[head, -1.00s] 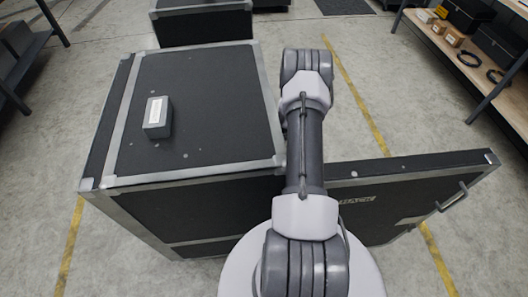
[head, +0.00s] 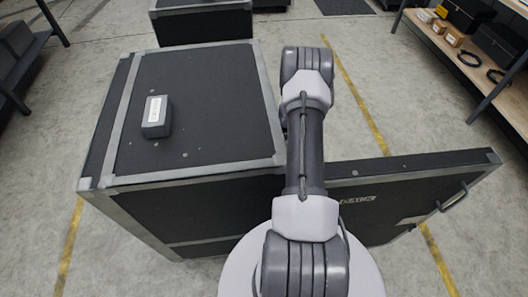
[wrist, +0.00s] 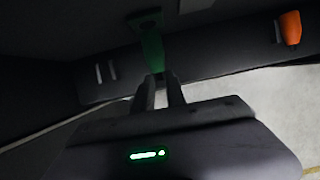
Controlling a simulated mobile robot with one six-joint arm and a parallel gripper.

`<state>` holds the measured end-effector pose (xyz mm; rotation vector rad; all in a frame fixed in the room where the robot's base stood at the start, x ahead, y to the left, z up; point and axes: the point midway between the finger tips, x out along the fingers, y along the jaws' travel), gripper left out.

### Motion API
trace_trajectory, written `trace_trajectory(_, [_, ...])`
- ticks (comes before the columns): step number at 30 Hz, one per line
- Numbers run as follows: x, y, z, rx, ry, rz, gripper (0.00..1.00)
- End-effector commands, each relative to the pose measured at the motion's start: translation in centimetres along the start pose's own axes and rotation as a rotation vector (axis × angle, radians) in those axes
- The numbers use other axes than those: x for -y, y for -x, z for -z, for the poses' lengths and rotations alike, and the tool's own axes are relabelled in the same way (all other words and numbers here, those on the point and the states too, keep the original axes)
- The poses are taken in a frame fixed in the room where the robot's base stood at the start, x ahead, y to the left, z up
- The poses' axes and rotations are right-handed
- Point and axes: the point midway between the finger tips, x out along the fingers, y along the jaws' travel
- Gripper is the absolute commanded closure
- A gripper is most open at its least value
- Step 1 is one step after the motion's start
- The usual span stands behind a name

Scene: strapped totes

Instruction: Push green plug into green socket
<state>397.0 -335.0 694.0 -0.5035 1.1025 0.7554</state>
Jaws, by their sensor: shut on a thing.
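In the wrist view, my gripper (wrist: 160,78) is shut on the green plug (wrist: 153,52), holding its near end between the fingertips. A darker green socket (wrist: 146,20) is at the top, directly beyond the plug. The plug's far end overlaps the socket's lower edge in this view; I cannot tell how far in it sits, if at all. In the head view, the plug, the socket and my gripper are hidden behind my arm and the case.
An orange part (wrist: 290,27) is on the dark panel at right in the wrist view. In the head view, a black case (head: 200,100) carries a small grey box (head: 156,117). Its door (head: 420,185) stands open at right. Shelves (head: 470,65) stand at far right.

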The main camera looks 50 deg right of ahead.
Motion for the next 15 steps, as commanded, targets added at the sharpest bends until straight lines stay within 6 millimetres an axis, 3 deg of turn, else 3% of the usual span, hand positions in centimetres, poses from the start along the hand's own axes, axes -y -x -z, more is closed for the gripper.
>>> trace_trajectory(15, [0.01,-0.19,-0.55,0.0,0.0,0.0,1.0])
